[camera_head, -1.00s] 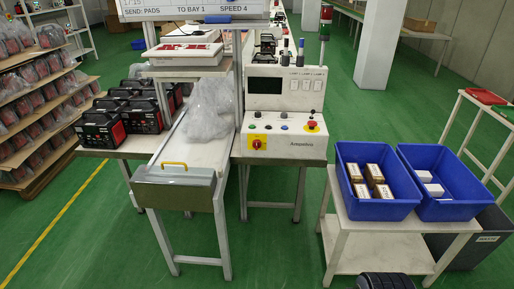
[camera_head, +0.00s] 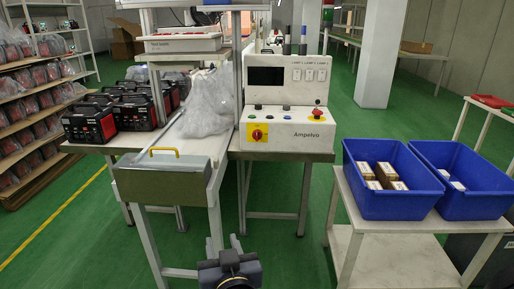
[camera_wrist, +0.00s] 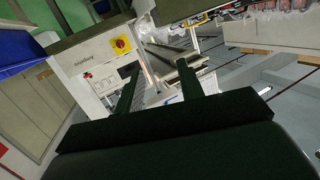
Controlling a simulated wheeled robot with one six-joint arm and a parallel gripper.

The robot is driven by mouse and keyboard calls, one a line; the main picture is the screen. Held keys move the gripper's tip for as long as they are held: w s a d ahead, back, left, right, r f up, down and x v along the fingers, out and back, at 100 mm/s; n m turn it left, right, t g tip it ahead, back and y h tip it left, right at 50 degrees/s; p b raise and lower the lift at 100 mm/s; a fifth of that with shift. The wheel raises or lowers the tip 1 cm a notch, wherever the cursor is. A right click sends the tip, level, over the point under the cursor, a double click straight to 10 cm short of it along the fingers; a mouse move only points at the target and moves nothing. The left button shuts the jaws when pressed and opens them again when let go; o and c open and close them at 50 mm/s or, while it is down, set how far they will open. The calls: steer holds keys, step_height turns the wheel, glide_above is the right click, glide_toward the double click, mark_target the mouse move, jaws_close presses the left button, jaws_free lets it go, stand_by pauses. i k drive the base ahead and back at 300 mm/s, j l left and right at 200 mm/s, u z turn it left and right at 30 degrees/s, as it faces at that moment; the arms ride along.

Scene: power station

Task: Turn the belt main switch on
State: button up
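The belt main switch (camera_head: 257,133) is a red rotary knob on a yellow plate, low on the left of the white Ampelvo control panel (camera_head: 312,142). It also shows in the wrist view, where the switch (camera_wrist: 121,44) and panel (camera_wrist: 99,56) appear turned over. The knob's exact angle is too small to tell. My gripper (camera_wrist: 158,68) is open, its two dark fingers apart with nothing between them. In the head view my gripper (camera_head: 222,241) is at the bottom centre, in front of and below the panel, apart from the switch.
A green-grey box with a yellow handle (camera_head: 163,178) stands left of my gripper on the conveyor end. Two blue bins (camera_head: 391,204) sit on a white cart (camera_head: 390,262) at the right. Green floor (camera_head: 280,232) is clear below the panel.

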mark_target(257, 134)
steer(key=i+j+z, duration=0.15)
steer(key=i, duration=0.3)
steer(key=i+j+z, duration=0.15)
steer(key=i, duration=0.35)
steer(key=i+j+z, duration=0.15)
steer(key=i, duration=0.3)
steer(key=j, duration=0.1)
